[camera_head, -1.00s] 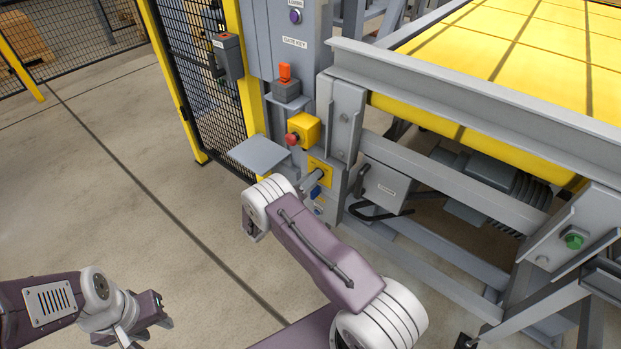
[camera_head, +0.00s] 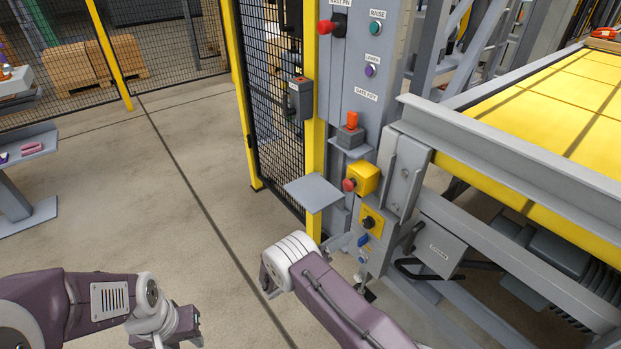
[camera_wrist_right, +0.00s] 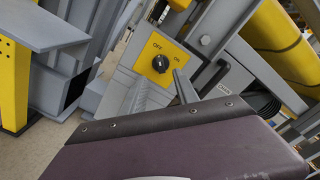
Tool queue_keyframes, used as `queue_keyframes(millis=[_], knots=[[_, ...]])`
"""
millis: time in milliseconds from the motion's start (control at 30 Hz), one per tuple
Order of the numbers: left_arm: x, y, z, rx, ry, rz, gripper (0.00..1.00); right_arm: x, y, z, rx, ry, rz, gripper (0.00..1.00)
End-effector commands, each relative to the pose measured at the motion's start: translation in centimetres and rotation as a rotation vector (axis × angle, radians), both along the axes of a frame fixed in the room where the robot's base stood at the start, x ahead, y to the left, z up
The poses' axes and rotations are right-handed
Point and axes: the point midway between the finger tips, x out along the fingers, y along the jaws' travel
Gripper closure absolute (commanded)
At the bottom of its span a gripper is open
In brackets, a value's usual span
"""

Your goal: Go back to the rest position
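My right gripper (camera_head: 342,241) is beyond the white wrist joint of my right arm, low in front of the grey control post. In the right wrist view its two grey fingers (camera_wrist_right: 168,88) stand apart with nothing seen between them. The yellow switch plate with a black knob (camera_head: 371,221) is just beyond the fingers; it also shows in the right wrist view (camera_wrist_right: 160,64), marked OFF and ON. I cannot see contact between fingers and knob. My left gripper (camera_head: 190,322) is at the lower left over open floor, too small to tell its opening.
A grey shelf plate (camera_head: 313,194) and a yellow box with a red button (camera_head: 361,181) stick out above my right gripper. The lifter with its yellow top (camera_head: 560,110) fills the right. A mesh fence (camera_head: 270,100) stands behind.

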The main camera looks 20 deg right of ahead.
Motion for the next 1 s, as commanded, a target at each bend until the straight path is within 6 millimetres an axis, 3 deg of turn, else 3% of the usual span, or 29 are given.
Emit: queue_keyframes(millis=[67, 133, 167, 267, 300, 400, 533, 667, 800, 1000], knots=[[0.0, 0.0, 0.0, 0.000, 0.000, 0.000, 0.64, 0.0, -0.2, 0.0, 0.001, 0.000, -0.005, 0.64], [0.0, 0.0, 0.0, 0.000, 0.000, 0.000, 0.64, 0.5, -1.0, 1.4, 0.014, -0.032, -0.028, 0.64], [0.0, 0.0, 0.0, 0.000, 0.000, 0.000, 0.64, 1.0, -1.4, 2.7, 0.026, -0.062, -0.042, 0.64], [0.0, 0.0, 0.0, 0.000, 0.000, 0.000, 0.64, 1.9, -3.8, 9.1, 0.076, -0.180, -0.115, 0.64], [0.0, 0.0, 0.0, 0.000, 0.000, 0.000, 0.64, 1.1, -5.2, 11.5, 0.103, -0.213, -0.172, 0.64], [0.0, 0.0, 0.0, 0.000, 0.000, 0.000, 0.64, -2.8, -8.4, 14.9, 0.239, -0.275, -0.333, 0.64], [0.0, 0.0, 0.0, 0.000, 0.000, 0.000, 0.64, -10.4, -10.2, 15.6, 0.535, -0.438, -0.591, 0.64], [0.0, 0.0, 0.0, 0.000, 0.000, 0.000, 0.64, -17.2, -8.0, 13.6, 0.832, -0.664, -0.864, 0.64], [0.0, 0.0, 0.0, 0.000, 0.000, 0.000, 0.64, -22.3, -2.9, 10.9, 1.103, -0.963, -1.199, 0.64], [0.0, 0.0, 0.0, 0.000, 0.000, 0.000, 0.64, -25.1, 5.1, 7.2, 1.260, -1.444, -1.772, 0.64]])
